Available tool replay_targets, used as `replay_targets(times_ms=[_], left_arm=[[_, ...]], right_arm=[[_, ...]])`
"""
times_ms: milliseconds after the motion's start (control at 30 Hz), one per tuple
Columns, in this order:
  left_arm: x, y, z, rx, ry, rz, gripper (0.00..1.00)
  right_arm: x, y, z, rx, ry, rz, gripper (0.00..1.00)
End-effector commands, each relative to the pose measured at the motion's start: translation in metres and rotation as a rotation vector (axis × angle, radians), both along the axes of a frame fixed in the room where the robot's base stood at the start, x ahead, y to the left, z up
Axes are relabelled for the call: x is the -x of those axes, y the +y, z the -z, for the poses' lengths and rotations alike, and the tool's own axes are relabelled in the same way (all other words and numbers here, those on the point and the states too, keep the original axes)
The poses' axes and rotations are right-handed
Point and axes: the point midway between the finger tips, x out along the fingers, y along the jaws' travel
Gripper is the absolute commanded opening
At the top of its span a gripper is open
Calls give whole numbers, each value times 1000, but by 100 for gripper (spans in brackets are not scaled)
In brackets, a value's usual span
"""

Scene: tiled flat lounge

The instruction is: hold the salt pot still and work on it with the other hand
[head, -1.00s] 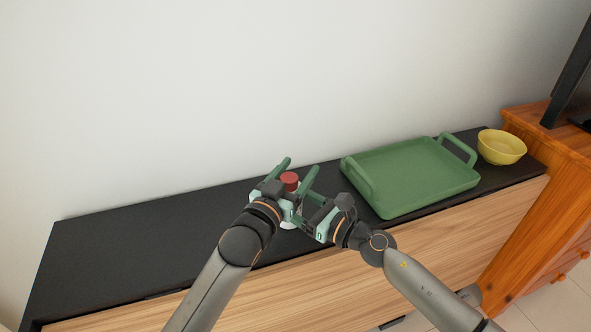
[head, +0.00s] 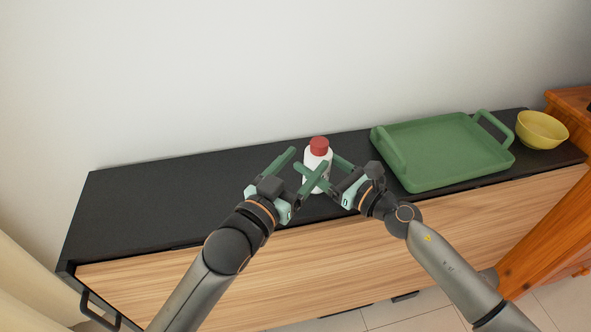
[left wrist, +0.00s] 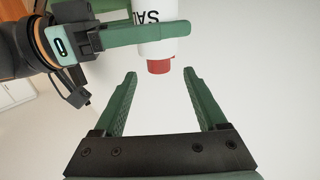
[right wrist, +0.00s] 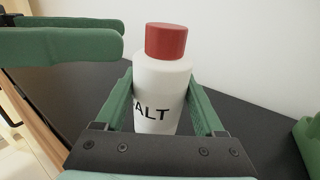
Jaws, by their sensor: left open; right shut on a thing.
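The salt pot (head: 317,158) is a white bottle with a red cap, upright on the black top of the cabinet. My right gripper (head: 322,174) is shut on its white body; the right wrist view shows the pot (right wrist: 160,92) between the fingers, with part of the lettering "SALT" showing. My left gripper (head: 297,163) is open and empty, just left of the pot. In the left wrist view the red cap (left wrist: 159,66) lies beyond the gap between the open left fingers (left wrist: 165,82), and that view appears upside down.
A green tray (head: 440,148) with two handles stands on the cabinet to the right. A yellow bowl (head: 542,130) is at the far right end. The black top (head: 170,205) is clear on the left. A white wall rises behind.

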Motion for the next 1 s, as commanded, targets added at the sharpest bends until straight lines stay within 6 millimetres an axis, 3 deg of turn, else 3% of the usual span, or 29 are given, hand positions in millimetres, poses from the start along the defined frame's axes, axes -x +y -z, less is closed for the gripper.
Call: replay_targets(times_ms=[200, 600, 767, 1000], left_arm=[[20, 10, 0, 0, 1, 0, 74], [22, 11, 0, -1, -3, 3, 74], [22, -1, -7, -4, -35, 69, 74], [26, -26, -12, -23, -98, 313, 74]], right_arm=[[0, -1, 1, 2, 2, 1, 8], [0, -1, 2, 2, 2, 1, 8], [0, -1, 2, 2, 2, 1, 8], [0, -1, 2, 2, 2, 1, 8]])
